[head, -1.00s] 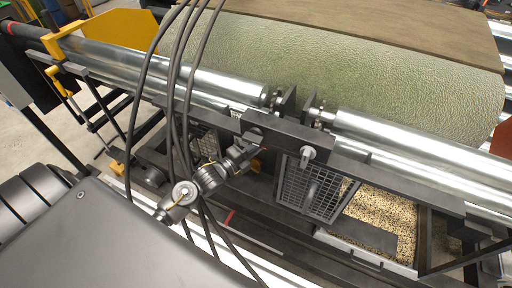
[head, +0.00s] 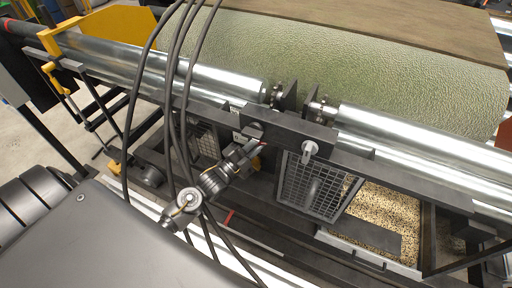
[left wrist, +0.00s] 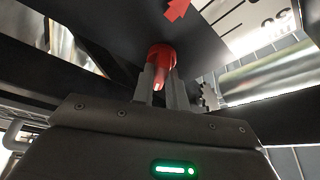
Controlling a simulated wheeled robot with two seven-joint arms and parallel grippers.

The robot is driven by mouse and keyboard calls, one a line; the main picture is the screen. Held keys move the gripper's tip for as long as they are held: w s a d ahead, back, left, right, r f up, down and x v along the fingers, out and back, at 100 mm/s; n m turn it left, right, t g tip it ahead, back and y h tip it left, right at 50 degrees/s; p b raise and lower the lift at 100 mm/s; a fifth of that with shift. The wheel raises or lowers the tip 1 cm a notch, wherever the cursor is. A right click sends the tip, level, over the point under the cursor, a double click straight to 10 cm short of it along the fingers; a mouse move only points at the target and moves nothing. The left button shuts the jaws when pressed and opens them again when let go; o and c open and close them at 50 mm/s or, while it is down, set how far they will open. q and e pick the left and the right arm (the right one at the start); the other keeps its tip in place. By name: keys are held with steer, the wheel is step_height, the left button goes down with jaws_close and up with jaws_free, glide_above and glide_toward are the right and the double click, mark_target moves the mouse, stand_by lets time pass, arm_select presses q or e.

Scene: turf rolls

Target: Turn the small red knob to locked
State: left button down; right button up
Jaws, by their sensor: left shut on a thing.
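The small red knob (left wrist: 161,56) shows in the left wrist view, on the underside or face of a dark plate. My left gripper (left wrist: 160,88) has its two grey fingers on either side of the knob and is shut on it. A red arrow mark (left wrist: 176,9) is on the dark plate beyond the knob. In the head view my left gripper (head: 256,147) reaches the dark crossbar (head: 345,151) below the rollers, and the knob is mostly hidden there. My right gripper is in neither view.
Shiny metal rollers (head: 420,143) run along the frame above the crossbar. A large green turf roll (head: 330,70) lies behind them. A grey mesh guard (head: 312,188) and a tray of grain-like bits (head: 384,215) are right of my arm. Black cables (head: 180,90) hang across the view.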

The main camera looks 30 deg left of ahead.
arm_select(q)
steer(key=shift+d+f+n+t+y+b, duration=0.15)
steer(key=shift+n+t+y+b, duration=0.3)
steer(key=shift+n+y, duration=1.55)
steer(key=shift+d+f+n+t+y+b, duration=0.15)
steer(key=shift+n+t+y, duration=0.35)
steer(key=shift+n, duration=3.15)
steer(key=shift+d+n+t+y+b, duration=0.1)
steer(key=shift+n+t+y+b, duration=0.5)
steer(key=shift+n, duration=2.25)
steer(key=shift+y, duration=0.6)
steer(key=c, duration=1.4)
jaws_free()
